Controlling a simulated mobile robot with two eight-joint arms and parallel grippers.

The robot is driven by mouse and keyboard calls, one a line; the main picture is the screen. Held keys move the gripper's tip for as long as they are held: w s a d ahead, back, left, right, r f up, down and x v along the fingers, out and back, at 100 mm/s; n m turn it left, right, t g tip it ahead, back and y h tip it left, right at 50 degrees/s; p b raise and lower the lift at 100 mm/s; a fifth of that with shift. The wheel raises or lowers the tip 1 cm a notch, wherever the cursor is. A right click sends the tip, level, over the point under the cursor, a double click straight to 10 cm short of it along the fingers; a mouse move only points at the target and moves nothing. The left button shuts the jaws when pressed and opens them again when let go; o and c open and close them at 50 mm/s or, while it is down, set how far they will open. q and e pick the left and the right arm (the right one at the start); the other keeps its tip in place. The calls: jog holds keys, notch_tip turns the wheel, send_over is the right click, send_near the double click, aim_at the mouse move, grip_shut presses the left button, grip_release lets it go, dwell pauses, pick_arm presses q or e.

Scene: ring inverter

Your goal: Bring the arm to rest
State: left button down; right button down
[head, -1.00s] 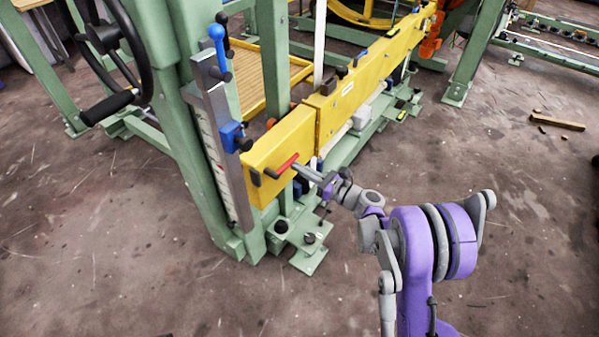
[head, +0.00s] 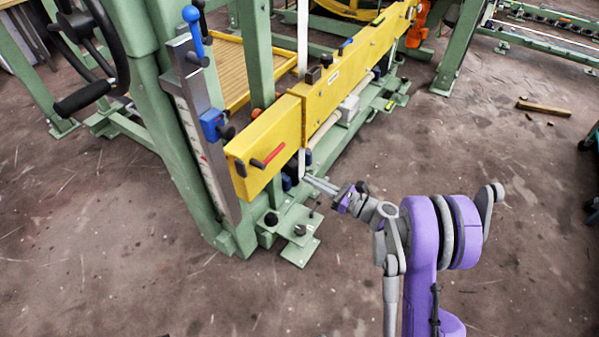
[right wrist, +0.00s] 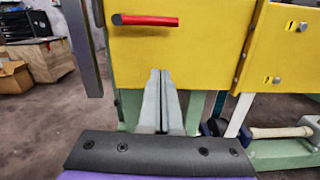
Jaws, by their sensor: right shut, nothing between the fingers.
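My right arm reaches in from the lower right of the head view, and its gripper (head: 306,180) is shut and empty. The gripper stands in front of the yellow beam (head: 268,137) of the green machine, apart from the red handle (head: 274,154) on the beam's near end. In the right wrist view the two closed fingers (right wrist: 160,72) point toward the yellow panel, just below the red handle (right wrist: 145,20). Whether the fingertips touch the panel cannot be told. My left gripper is not in view.
The green machine frame (head: 180,140) carries a blue-knobbed lever (head: 193,25) and a black handwheel (head: 85,97). A green foot plate (head: 300,250) stands on the floor below the gripper. A wooden piece (head: 543,108) lies at the right. The floor (head: 540,220) around my arm is mostly clear.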

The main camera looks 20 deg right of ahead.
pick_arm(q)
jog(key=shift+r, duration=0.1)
pick_arm(e)
jog(key=shift+v, duration=0.85)
jog(key=shift+a, duration=0.1)
